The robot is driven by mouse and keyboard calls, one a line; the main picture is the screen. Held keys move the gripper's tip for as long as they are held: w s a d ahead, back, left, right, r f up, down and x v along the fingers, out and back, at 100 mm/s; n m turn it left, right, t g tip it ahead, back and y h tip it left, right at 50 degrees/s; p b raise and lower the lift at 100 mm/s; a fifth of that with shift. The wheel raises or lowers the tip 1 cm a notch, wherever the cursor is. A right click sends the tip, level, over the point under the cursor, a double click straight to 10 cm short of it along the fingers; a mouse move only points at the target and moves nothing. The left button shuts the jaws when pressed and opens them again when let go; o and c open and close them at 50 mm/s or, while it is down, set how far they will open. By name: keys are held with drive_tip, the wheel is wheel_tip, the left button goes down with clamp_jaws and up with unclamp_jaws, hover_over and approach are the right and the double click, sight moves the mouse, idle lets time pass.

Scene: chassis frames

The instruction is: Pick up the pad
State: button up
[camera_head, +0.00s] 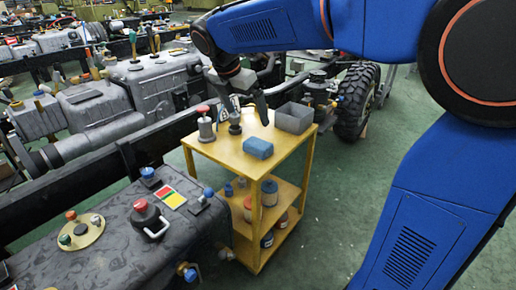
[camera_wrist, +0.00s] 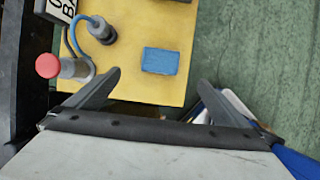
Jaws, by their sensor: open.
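The pad is a small blue block (camera_head: 258,148) lying flat on the top of a yellow cart (camera_head: 225,152), near its front right edge. In the wrist view the blue pad (camera_wrist: 160,61) lies on the yellow top, ahead of the space between my fingers. My gripper (camera_wrist: 160,85) is open and empty, its two dark fingers spread wide and apart from the pad. In the head view my gripper (camera_head: 250,108) hangs over the cart's top, behind the pad; its fingers are partly hard to make out there.
A red-capped grey canister (camera_head: 206,126) and a dark round fitting (camera_head: 235,127) stand left of the pad. A chassis frame (camera_head: 105,165) runs along the left. Green floor is clear at right.

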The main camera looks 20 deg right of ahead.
sight(258, 143)
drive_tip(key=x, duration=1.6)
drive_tip(key=shift+c, duration=0.3)
drive_tip(key=c, duration=1.2)
drive_tip(key=shift+o, duration=0.2)
wheel_tip(258, 143, up, 10)
drive_tip(key=shift+s+r, duration=0.1)
drive_tip(key=shift+o, duration=1.4)
drive_tip(key=shift+c, duration=0.4)
